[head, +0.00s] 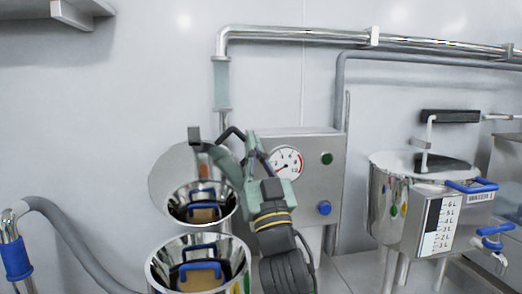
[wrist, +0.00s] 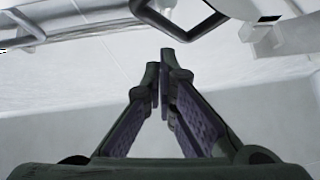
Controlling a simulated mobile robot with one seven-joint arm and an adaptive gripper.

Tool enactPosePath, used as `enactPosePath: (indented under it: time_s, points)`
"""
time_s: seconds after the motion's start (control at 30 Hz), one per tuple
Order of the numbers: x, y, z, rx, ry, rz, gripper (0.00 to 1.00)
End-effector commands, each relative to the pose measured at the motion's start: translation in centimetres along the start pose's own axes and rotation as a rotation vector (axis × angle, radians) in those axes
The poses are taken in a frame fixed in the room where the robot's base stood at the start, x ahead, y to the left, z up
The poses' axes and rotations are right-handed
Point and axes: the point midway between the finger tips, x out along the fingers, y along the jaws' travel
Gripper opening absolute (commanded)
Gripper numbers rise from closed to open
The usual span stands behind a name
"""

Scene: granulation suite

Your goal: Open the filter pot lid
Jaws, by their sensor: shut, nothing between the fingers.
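A shiny metal pot (head: 160,272) stands open at the bottom of the head view, with a blue handle and brown contents inside or mirrored there. I take it for the filter pot. Its round mirror-like lid (head: 165,178) stands raised and steeply tilted above it, reflecting the pot's inside. Whether the fingers touch the lid is unclear.
A metal panel with a gauge (head: 287,162), a green button and a blue knob is behind my arm. A lidded vessel (head: 382,200) with a level scale and blue valves stands right. A grey hose (head: 75,235) runs at left; steel pipes (head: 290,34) cross the wall.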

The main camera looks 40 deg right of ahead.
Motion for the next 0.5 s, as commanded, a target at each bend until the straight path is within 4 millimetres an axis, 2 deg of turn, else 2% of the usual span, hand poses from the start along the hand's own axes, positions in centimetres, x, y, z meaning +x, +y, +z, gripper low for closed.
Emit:
enactPosePath:
  time_s: [0.13,0.5]
  points:
    - [0.91,0.00,0.80,0.001,0.000,0.000,0.00]
    - [1.00,-0.01,1.07,0.000,0.001,0.000,0.00]
